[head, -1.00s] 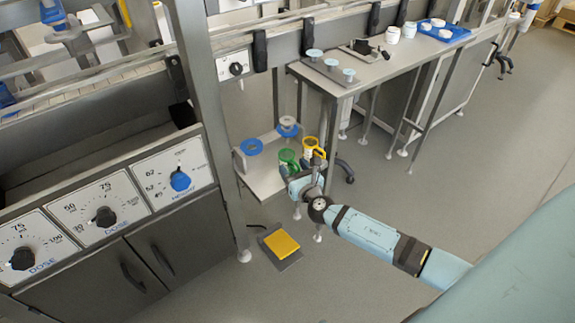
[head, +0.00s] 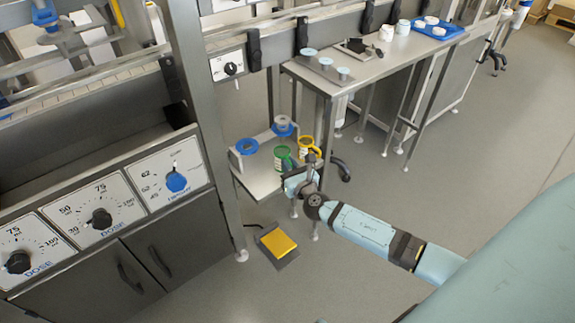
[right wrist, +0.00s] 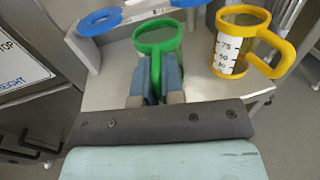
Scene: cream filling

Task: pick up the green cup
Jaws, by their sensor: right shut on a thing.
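The green cup (head: 283,155) stands on a small low shelf (head: 258,180) beside the machine. In the right wrist view the green cup (right wrist: 158,40) is upright, its open rim facing up, straight ahead of the jaws. My right gripper (head: 298,172) reaches it from the front; in the right wrist view its blue fingers (right wrist: 156,76) are closed on the cup's green handle. The fingers hide part of the handle and the cup's lower side. Whether the cup's base touches the shelf is hidden. My left gripper is not in view.
A yellow cup (right wrist: 238,45) with printed numbers stands close on the right. Blue rings (head: 247,146) are at the shelf's back and left. A metal table (head: 345,75) is behind. A yellow foot pedal (head: 278,243) lies on the floor.

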